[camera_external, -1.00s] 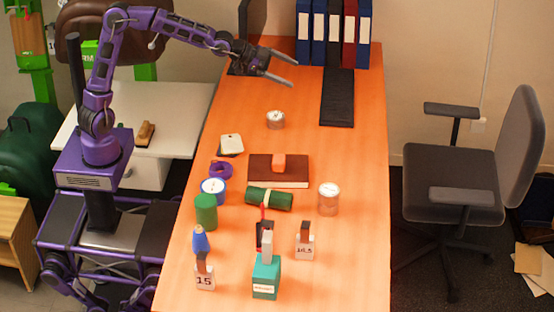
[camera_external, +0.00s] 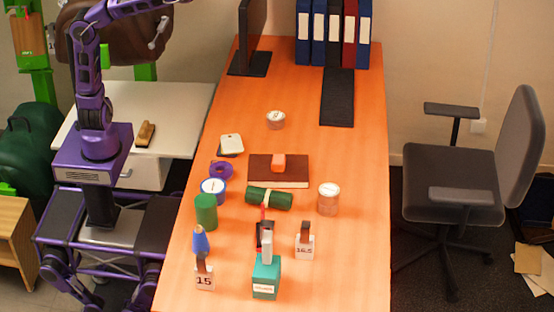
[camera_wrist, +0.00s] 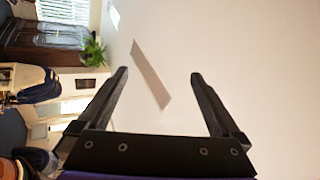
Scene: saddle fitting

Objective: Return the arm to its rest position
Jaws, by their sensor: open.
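My gripper (camera_wrist: 160,85) shows in the wrist view with its two dark fingers spread wide apart. Nothing is between them. Behind the fingers are a pale wall or ceiling and part of the room, seen sideways. In the external view my purple arm stands on its base at the left. The arm is raised and its end runs out of the top of the picture, so the gripper is hidden there.
Binders (camera_external: 334,35) and a monitor (camera_external: 249,40) stand at the back. An office chair (camera_external: 460,180) is at the right.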

